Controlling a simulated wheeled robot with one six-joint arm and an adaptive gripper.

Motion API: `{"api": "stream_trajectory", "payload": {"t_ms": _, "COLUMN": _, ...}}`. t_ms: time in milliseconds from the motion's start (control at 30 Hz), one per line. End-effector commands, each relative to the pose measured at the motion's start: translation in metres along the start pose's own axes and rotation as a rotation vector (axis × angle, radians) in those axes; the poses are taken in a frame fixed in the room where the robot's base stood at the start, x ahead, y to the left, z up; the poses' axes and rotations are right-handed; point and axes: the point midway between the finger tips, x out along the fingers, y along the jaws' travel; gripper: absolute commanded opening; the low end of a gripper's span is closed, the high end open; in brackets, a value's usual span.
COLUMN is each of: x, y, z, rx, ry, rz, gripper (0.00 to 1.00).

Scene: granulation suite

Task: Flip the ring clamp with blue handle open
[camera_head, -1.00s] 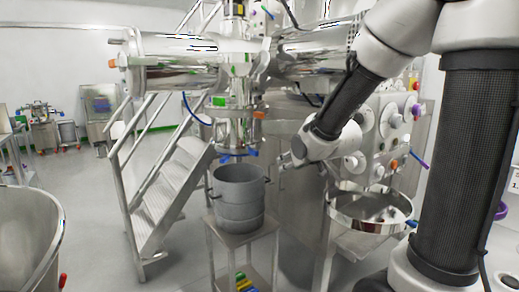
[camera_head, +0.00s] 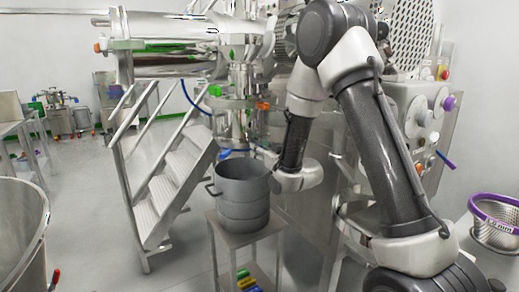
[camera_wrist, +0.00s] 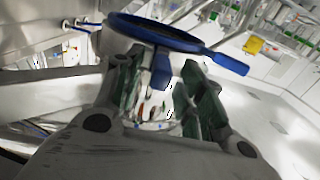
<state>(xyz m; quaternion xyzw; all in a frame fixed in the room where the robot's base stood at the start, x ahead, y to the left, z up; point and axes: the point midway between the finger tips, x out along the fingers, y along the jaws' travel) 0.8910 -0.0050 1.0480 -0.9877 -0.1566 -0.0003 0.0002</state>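The blue ring clamp (camera_wrist: 150,30) shows in the wrist view as a blue band around a dark round underside. Its long blue handle (camera_wrist: 228,63) sticks out to the right, and a short blue tab (camera_wrist: 162,70) hangs from the near side. My gripper (camera_wrist: 160,90) is open, its two dark-green-padded fingers apart below the ring, with the tab in line with the gap between them. I cannot tell whether they touch it. In the head view, a bit of blue (camera_head: 226,153) shows at the column's bottom, left of my wrist; my fingertips cannot be made out there.
A grey pot (camera_head: 242,190) stands on a small metal stand (camera_head: 240,233) just below the column. Metal stairs (camera_head: 170,190) are to the left. A purple-rimmed basket (camera_head: 495,222) is at the right. Open floor lies at the left.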

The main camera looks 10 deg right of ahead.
Motion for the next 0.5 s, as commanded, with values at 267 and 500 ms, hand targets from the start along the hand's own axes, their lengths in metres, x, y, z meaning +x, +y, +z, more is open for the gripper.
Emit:
{"api": "stream_trajectory", "payload": {"t_ms": 267, "x": 0.0133, "y": 0.0002, "z": -0.0002, "rx": 0.000, "ry": 0.000, "rz": 0.001, "gripper": 0.39}}
{"api": "stream_trajectory", "payload": {"t_ms": 500, "x": 0.0129, "y": 0.0002, "z": -0.0002, "rx": 0.000, "ry": -0.001, "rz": 0.000, "gripper": 0.21}}
